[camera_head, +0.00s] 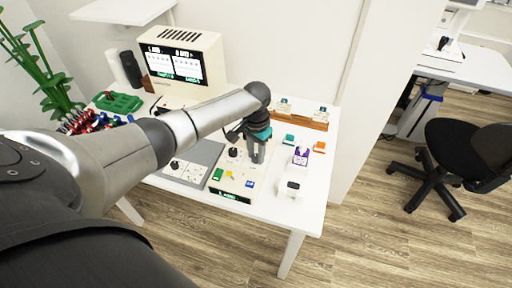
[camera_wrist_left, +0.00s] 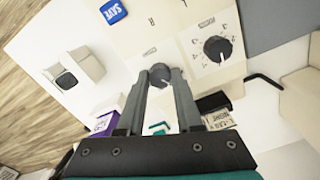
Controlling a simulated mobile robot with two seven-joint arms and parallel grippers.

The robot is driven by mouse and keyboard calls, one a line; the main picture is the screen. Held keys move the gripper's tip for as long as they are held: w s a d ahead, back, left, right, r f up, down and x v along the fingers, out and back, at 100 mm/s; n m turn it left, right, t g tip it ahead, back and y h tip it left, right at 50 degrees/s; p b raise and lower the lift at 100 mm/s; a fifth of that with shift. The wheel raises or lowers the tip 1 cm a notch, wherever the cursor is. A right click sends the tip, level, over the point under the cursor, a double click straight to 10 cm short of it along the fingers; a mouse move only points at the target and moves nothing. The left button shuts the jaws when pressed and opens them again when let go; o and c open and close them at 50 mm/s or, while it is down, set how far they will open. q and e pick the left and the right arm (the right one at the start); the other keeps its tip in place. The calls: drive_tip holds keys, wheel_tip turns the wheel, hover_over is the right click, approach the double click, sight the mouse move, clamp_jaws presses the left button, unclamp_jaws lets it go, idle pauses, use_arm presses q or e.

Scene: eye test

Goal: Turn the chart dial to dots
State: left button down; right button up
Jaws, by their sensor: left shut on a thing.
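In the head view a cream control panel (camera_head: 225,188) lies on the white table, with a black dial (camera_head: 233,152) on it. My left gripper (camera_head: 257,158) reaches down over the panel's right side. In the left wrist view my left gripper (camera_wrist_left: 160,84) is shut on a dark round knob (camera_wrist_left: 160,70) with a small printed label beside it. The label is too small to read, so I cannot tell the knob's setting. A second black dial (camera_wrist_left: 217,48) with numbers around it sits beside it, apart from the fingers. My right gripper is not in view.
A blue SAVE button (camera_wrist_left: 113,12) is near the panel's edge. A grey panel (camera_head: 193,165) lies to the left. A purple holder (camera_head: 300,156) and a white device (camera_head: 291,187) stand to the right.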

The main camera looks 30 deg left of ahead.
sight(256, 157)
use_arm(q)
drive_tip(key=shift+m+p, duration=0.6)
drive_tip(key=shift+m, duration=0.8)
drive_tip(key=c, duration=0.6)
unclamp_jaws()
drive_tip(key=shift+r, duration=0.15)
wheel_tip(256, 157, up, 15)
drive_tip(key=p, duration=0.3)
drive_tip(key=shift+d, duration=0.1)
